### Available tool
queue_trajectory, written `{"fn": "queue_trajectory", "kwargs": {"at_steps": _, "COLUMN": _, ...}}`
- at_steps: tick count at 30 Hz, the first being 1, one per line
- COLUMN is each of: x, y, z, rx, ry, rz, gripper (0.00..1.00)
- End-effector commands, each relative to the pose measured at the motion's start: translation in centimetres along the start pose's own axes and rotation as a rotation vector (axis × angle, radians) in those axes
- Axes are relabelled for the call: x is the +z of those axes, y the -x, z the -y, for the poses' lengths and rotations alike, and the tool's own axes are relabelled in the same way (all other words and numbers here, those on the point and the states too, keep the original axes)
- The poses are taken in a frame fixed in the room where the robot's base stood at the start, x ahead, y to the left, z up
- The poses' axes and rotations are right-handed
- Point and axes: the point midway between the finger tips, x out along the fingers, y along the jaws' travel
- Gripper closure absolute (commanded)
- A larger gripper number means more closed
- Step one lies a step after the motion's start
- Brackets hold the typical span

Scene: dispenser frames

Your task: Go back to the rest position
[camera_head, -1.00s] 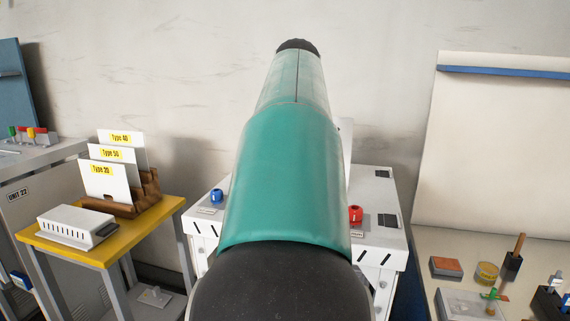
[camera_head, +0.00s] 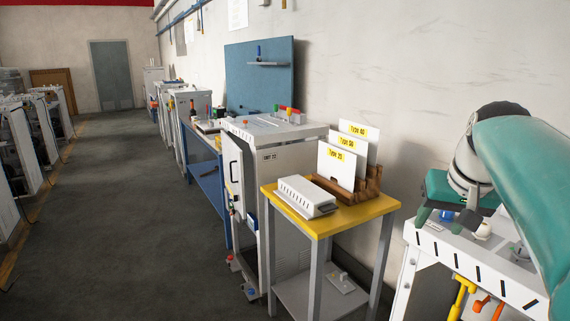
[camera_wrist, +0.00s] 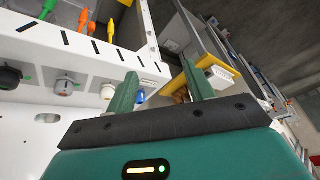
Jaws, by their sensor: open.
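My gripper (camera_head: 446,218) is at the right of the head view, at the end of my bent green and grey arm. Its two green fingers point down, low over the top of a white dispenser cabinet (camera_head: 470,262). In the wrist view my gripper (camera_wrist: 160,78) shows two fingers standing apart with nothing held between them. The cabinet's white panel (camera_wrist: 50,55) lies beyond the fingers on the left there, with several knobs. Whether the fingertips touch the cabinet is hard to tell.
A yellow-topped table (camera_head: 329,220) left of the cabinet holds a white slotted box (camera_head: 306,196) and white type cards in a brown rack (camera_head: 345,188). A grey cabinet (camera_head: 283,178) and blue board (camera_head: 262,80) stand behind. The floor (camera_head: 130,220) at left is clear.

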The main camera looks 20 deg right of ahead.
Motion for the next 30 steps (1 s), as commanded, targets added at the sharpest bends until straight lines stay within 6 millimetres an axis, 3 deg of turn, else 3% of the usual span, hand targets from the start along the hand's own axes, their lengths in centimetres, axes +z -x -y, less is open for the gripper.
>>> {"fn": "queue_trajectory", "kwargs": {"at_steps": 1, "x": 1.7, "y": -1.0, "z": 3.4, "rx": -0.034, "ry": 0.061, "rz": 0.0, "gripper": 0.47}}
{"fn": "queue_trajectory", "kwargs": {"at_steps": 6, "x": 8.5, "y": -4.0, "z": 12.4, "rx": -0.111, "ry": 0.24, "rz": -0.005, "gripper": 0.47}}
{"fn": "queue_trajectory", "kwargs": {"at_steps": 9, "x": 13.7, "y": -5.7, "z": 16.7, "rx": -0.145, "ry": 0.352, "rz": -0.012, "gripper": 0.47}}
{"fn": "queue_trajectory", "kwargs": {"at_steps": 12, "x": 18.6, "y": -7.2, "z": 19.4, "rx": -0.168, "ry": 0.449, "rz": -0.023, "gripper": 0.47}}
{"fn": "queue_trajectory", "kwargs": {"at_steps": 15, "x": 22.2, "y": -8.4, "z": 20.8, "rx": -0.178, "ry": 0.518, "rz": -0.033, "gripper": 0.47}}
{"fn": "queue_trajectory", "kwargs": {"at_steps": 18, "x": 24.0, "y": -9.1, "z": 21.3, "rx": -0.182, "ry": 0.552, "rz": -0.039, "gripper": 0.47}}
{"fn": "queue_trajectory", "kwargs": {"at_steps": 26, "x": 24.3, "y": -9.3, "z": 21.3, "rx": -0.182, "ry": 0.557, "rz": -0.038, "gripper": 0.47}}
{"fn": "queue_trajectory", "kwargs": {"at_steps": 28, "x": 24.3, "y": -9.3, "z": 21.3, "rx": -0.182, "ry": 0.556, "rz": -0.038, "gripper": 0.61}}
{"fn": "queue_trajectory", "kwargs": {"at_steps": 30, "x": 24.3, "y": -9.3, "z": 21.3, "rx": -0.182, "ry": 0.556, "rz": -0.038, "gripper": 0.64}}
